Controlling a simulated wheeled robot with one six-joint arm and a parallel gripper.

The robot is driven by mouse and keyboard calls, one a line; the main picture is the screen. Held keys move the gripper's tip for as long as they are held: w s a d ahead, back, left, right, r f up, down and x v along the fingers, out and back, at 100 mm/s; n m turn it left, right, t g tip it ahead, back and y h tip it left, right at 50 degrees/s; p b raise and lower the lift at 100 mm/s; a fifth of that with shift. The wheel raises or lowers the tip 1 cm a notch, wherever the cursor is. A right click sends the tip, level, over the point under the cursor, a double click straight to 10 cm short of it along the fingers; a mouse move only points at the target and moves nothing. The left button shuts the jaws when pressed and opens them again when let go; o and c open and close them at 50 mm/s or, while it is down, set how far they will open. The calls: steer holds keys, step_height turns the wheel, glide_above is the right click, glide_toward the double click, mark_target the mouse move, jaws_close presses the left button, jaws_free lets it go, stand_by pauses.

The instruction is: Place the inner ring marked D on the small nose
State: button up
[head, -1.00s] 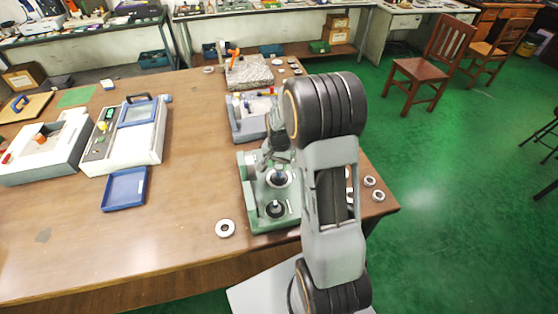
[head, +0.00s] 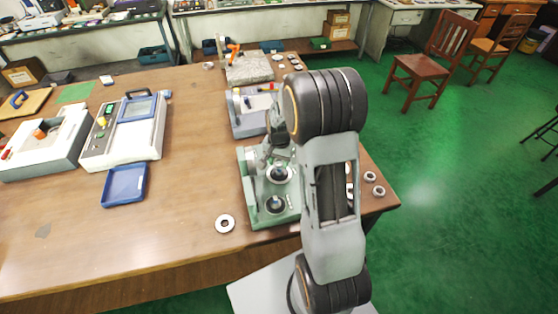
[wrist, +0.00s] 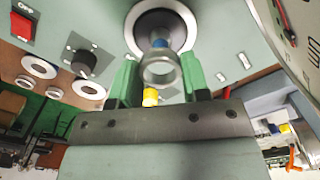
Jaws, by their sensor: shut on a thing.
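My gripper (wrist: 159,80) has two green fingers and is shut on a small grey metal ring (wrist: 160,74). No letter on the ring is readable. Beyond the ring in the wrist view is a round dark nose (wrist: 160,20) with a pale collar, and a blue tip (wrist: 160,43) shows just above the ring. I cannot tell whether ring and nose touch. In the head view, the green fixture (head: 250,190) carries a rear post (head: 279,172) and a front post (head: 275,204). My gripper is over its rear part, largely hidden by my arm.
A loose ring (head: 224,224) lies left of the fixture, and more rings (head: 378,191) lie near the right table corner. A grey device (head: 243,112) stands behind the fixture. A blue tray (head: 125,184) is at left. The table between is clear.

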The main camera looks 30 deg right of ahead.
mark_target(279, 171)
steer(key=shift+f, duration=0.35)
steer(key=shift+f+b, duration=1.9)
steer(key=shift+f, duration=0.25)
steer(key=o, duration=1)
steer(key=shift+r, duration=0.1)
steer(key=shift+r, duration=0.1)
step_height(279, 171, up, 14)
steer(key=shift+f, duration=0.2)
